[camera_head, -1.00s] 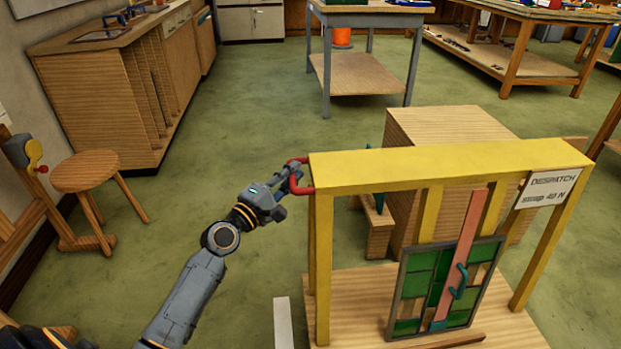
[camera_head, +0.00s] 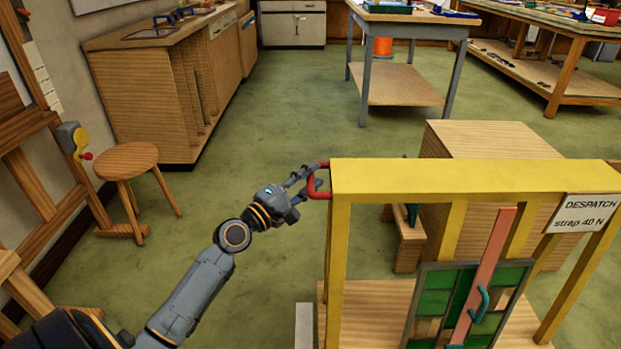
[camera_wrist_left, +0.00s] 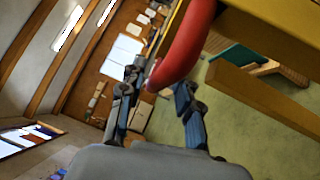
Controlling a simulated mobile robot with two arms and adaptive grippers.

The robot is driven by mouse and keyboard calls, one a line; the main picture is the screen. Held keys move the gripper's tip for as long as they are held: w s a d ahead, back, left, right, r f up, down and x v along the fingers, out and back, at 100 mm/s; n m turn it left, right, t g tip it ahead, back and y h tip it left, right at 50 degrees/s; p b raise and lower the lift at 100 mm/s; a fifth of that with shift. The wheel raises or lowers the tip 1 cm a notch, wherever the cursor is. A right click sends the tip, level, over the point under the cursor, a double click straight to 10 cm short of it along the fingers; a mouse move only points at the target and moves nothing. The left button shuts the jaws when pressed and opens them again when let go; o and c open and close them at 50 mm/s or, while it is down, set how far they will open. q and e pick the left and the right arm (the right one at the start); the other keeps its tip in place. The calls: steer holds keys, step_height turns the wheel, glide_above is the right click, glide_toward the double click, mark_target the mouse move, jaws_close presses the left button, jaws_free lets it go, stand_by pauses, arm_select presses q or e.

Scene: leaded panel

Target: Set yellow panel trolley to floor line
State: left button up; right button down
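The yellow panel trolley (camera_head: 450,180) stands at the right of the head view, a yellow frame on a wooden base. A green and amber leaded panel (camera_head: 435,300) leans in it behind a pink strap (camera_head: 485,275) with a teal handle. A red handle (camera_head: 312,188) sticks out from the trolley's left end. A white strip (camera_head: 304,325) lies on the floor just left of the trolley's near-left leg. My right gripper is out of view.
A wooden box (camera_head: 490,140) stands close behind the trolley. A round stool (camera_head: 127,160) and an easel-like wooden frame are at the left. A grey-legged table (camera_head: 400,85) and a cabinet (camera_head: 150,90) stand farther back. Green floor between them is clear.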

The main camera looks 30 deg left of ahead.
arm_select(q)
steer(key=shift+s, duration=0.1)
steer(key=v, duration=1.2)
stand_by(0.4)
